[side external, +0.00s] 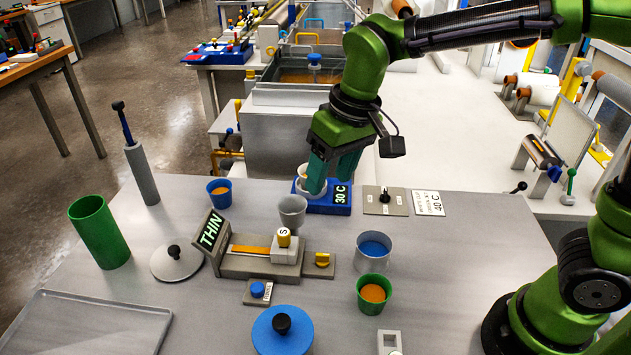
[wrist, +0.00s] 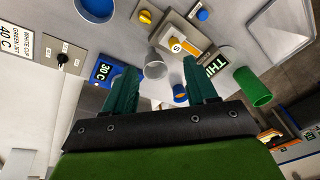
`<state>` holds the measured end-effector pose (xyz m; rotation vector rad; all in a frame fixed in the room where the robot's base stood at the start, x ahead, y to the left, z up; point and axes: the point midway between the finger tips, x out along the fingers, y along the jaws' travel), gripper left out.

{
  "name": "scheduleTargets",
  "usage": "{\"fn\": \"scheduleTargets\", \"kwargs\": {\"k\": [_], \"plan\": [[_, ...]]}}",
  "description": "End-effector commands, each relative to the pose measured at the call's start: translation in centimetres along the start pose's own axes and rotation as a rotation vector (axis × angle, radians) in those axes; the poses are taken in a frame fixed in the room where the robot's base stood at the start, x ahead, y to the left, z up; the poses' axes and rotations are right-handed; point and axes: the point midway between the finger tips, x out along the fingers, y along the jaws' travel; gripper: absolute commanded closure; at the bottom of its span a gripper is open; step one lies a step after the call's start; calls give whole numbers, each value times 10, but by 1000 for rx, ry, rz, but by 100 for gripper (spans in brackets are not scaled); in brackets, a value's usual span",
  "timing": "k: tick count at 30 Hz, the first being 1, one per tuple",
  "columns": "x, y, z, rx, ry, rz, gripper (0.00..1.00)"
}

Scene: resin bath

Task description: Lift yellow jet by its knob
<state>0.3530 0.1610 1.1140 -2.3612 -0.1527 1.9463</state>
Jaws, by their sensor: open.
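The likely yellow jet is a small grey block with a yellow knob (side external: 322,260), on the table just right of the THIN gauge. It shows near the top of the wrist view (wrist: 145,16). My gripper (side external: 331,178) is open and empty, its green fingers pointing down behind the grey cup, over the blue 30 C stand. In the wrist view my gripper's fingers (wrist: 160,70) are spread apart, with the yellow knob well ahead of them. One finger partly hides the white cup at the stand.
The grey cup (side external: 292,211) stands between my gripper and the knob. The THIN gauge (side external: 262,262) carries another yellow knob marked S. A blue-knobbed block (side external: 258,291), blue-filled cup (side external: 372,252) and orange-filled green cup (side external: 374,293) stand nearby. The front-left holds a tray (side external: 100,325).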

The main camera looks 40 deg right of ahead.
Motion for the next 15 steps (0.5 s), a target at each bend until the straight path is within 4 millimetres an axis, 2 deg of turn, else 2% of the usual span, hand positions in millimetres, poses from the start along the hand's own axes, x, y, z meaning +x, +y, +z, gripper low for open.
{"fn": "scheduleTargets", "kwargs": {"k": [1, 3, 6, 11, 15], "plan": [[10, -16, -10, -26, -30, 23, 43], [19, -32, -23, -43, -56, 57, 43], [24, -47, -38, -44, -73, 96, 43], [9, -49, -51, -5, -58, 121, 43], [25, -44, -46, 8, -76, 131, 43]]}}
